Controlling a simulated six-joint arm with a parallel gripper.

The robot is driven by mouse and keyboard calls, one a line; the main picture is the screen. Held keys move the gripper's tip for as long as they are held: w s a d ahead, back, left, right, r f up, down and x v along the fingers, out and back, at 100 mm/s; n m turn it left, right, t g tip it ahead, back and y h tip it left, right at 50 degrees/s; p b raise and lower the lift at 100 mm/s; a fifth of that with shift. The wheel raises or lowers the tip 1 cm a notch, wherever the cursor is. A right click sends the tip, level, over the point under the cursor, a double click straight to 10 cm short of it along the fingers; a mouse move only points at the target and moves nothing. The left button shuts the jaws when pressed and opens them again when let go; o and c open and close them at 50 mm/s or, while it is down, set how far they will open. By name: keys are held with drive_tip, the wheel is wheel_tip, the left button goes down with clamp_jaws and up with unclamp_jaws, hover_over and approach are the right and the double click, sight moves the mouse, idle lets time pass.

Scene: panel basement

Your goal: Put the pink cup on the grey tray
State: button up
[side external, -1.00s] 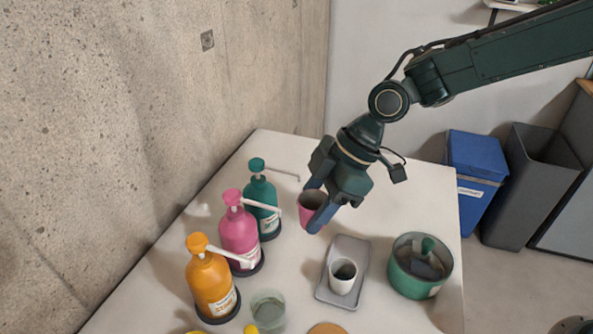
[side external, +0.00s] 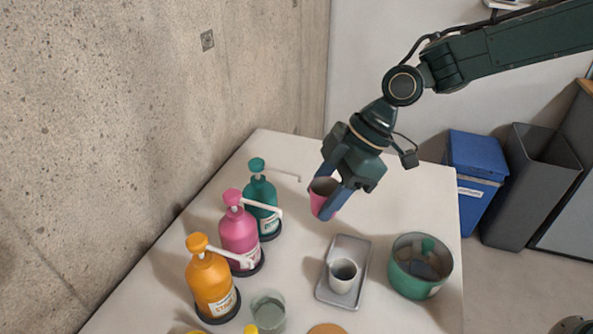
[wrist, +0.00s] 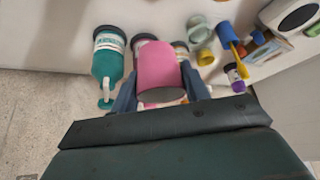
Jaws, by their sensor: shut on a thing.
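The pink cup (side external: 318,203) is between the blue fingers of my gripper (side external: 331,190), which is shut on it. The cup is in the air above the table, behind and a little left of the grey tray, and slightly tilted. In the wrist view the pink cup (wrist: 158,70) fills the space between the fingertips (wrist: 160,88). The back part of the tray is bare.
Teal (side external: 259,195), pink (side external: 239,235) and orange (side external: 209,283) pump bottles stand in a row left of the tray. A green pot (side external: 410,279) with things inside stands close to the tray's right. A clear glass (side external: 268,308) stands at the front.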

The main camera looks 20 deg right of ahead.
drive_tip(key=d+r, duration=0.4)
drive_tip(key=d, duration=0.3)
drive_tip(key=shift+d+r, duration=0.15)
drive_tip(key=shift+d, duration=0.05)
drive_tip(key=shift+s, duration=0.1)
wheel_tip(320, 180, down, 16)
drive_tip(key=shift+r, duration=0.1)
idle(0.4)
drive_tip(key=shift+f, duration=2.1)
drive_tip(key=shift+f, duration=0.15)
drive_tip(key=o, duration=1)
drive_tip(key=shift+c, duration=0.2)
